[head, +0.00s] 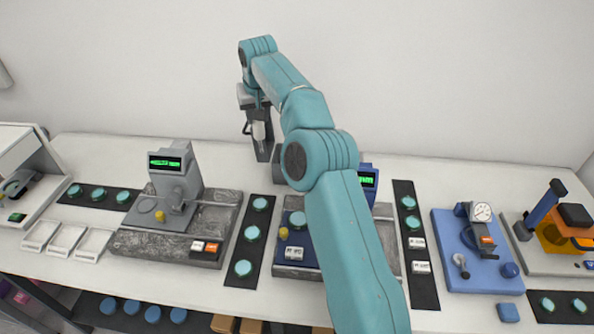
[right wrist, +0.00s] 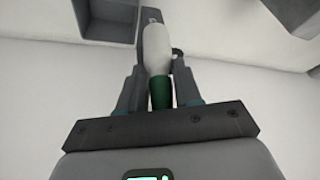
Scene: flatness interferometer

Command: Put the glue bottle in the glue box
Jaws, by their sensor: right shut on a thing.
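My right gripper (head: 258,132) is over the back of the bench near the wall in the head view. In the right wrist view, the right gripper (right wrist: 159,68) is shut on the glue bottle (right wrist: 156,48). The bottle is white with a green part (right wrist: 161,93) towards the palm, and its body lies between the two dark fingers. A grey open box (right wrist: 106,20), perhaps the glue box, shows at the top of the wrist view, left of the bottle and apart from it. In the head view, a grey block (head: 287,165) is partly hidden behind my right arm. My left gripper is not in view.
A grey instrument (head: 177,178) with a green display stands at left on a stone plate. A blue-based instrument is partly hidden by my arm. A blue plate (head: 470,270) with a dial gauge (head: 481,212) is at right. Dark strips (head: 246,262) hold several teal discs.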

